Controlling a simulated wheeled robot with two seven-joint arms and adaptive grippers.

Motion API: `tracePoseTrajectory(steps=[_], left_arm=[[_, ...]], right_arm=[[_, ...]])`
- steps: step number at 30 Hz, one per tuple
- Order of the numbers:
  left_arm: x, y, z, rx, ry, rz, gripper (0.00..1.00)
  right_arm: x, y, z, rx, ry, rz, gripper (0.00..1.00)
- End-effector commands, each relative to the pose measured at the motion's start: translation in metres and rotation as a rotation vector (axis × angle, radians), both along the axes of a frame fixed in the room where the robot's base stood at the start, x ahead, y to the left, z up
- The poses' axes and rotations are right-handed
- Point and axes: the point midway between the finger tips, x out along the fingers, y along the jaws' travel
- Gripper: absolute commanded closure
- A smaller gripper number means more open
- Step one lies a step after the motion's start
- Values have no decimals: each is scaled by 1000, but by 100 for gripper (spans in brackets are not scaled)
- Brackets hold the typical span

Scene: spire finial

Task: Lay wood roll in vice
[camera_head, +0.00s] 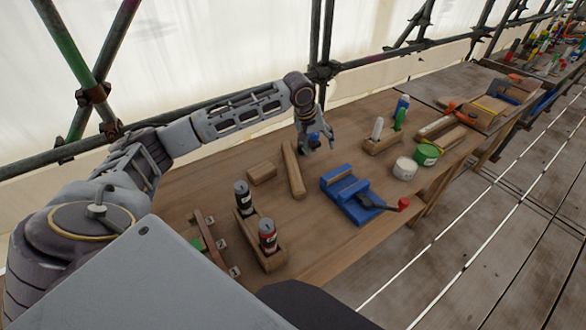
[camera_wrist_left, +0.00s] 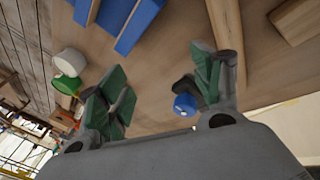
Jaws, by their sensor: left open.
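The wood roll (camera_head: 293,170), a long brown rod, lies on the bench left of the blue vice (camera_head: 350,196). In the left wrist view the wood roll (camera_wrist_left: 226,25) is at the top, beyond one finger, and part of the vice (camera_wrist_left: 137,22) shows to its left. The vice has a dark handle with a red knob (camera_head: 403,204). My left gripper (camera_head: 319,148) is open and empty, above the bench past the far end of the roll. Its green-padded fingers (camera_wrist_left: 160,82) are apart in the wrist view. My right gripper is not seen.
A small blue-and-black object (camera_wrist_left: 185,104) lies near my left fingers. A wood block (camera_head: 262,173) lies left of the roll. A caddy with cans (camera_head: 267,237) stands nearer. White (camera_head: 405,168) and green (camera_head: 427,154) tubs stand right of the vice. Scaffold poles run behind the bench.

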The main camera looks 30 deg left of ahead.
Motion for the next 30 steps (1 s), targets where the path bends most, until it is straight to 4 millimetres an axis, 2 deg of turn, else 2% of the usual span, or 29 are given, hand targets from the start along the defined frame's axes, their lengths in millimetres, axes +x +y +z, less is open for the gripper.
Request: tracePoseTrajectory(steps=[6,13,30], left_arm=[[-42,12,-12,41,203,56,34],[-70,30,-15,115,334,130,34],[-73,32,-16,116,349,184,34]], right_arm=[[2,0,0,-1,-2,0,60],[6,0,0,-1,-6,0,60],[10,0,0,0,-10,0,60]])
